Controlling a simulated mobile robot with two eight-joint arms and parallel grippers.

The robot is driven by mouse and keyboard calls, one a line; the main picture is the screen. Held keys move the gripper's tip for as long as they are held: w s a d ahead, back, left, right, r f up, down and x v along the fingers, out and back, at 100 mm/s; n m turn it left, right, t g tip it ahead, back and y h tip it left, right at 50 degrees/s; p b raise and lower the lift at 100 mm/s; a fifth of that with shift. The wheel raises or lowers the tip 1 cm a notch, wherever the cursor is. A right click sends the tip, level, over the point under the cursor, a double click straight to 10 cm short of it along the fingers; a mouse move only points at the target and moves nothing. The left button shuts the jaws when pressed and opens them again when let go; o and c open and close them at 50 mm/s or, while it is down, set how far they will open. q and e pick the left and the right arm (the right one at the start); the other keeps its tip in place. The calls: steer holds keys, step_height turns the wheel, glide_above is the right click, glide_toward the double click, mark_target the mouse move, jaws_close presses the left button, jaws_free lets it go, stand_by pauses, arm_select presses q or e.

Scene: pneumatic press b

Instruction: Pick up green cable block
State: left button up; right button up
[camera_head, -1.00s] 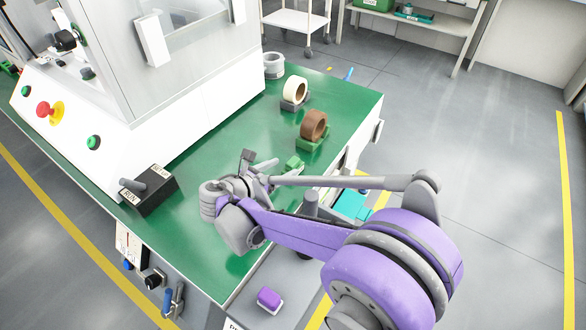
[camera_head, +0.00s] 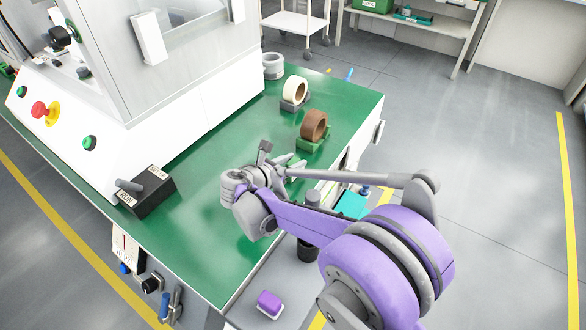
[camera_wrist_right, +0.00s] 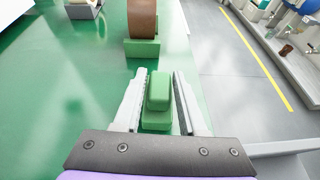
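The green cable block (camera_wrist_right: 158,92) stands on the green tabletop, between the two fingers of my right gripper (camera_wrist_right: 159,78) in the right wrist view. The fingers are open, one on each side of the block, with a narrow gap showing along both sides. In the head view my right gripper (camera_head: 288,164) reaches over the table near its right edge, and it partly hides the block (camera_head: 297,170). My left gripper is not in view.
A brown tape roll (camera_head: 314,126) on a green holder stands just beyond the block. A cream roll (camera_head: 295,90) and a grey roll (camera_head: 273,66) stand farther back. A black RUN box (camera_head: 148,192) sits at left beside the white press (camera_head: 190,120). The middle tabletop is clear.

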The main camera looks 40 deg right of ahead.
jaws_close()
steer(key=shift+r, duration=0.1)
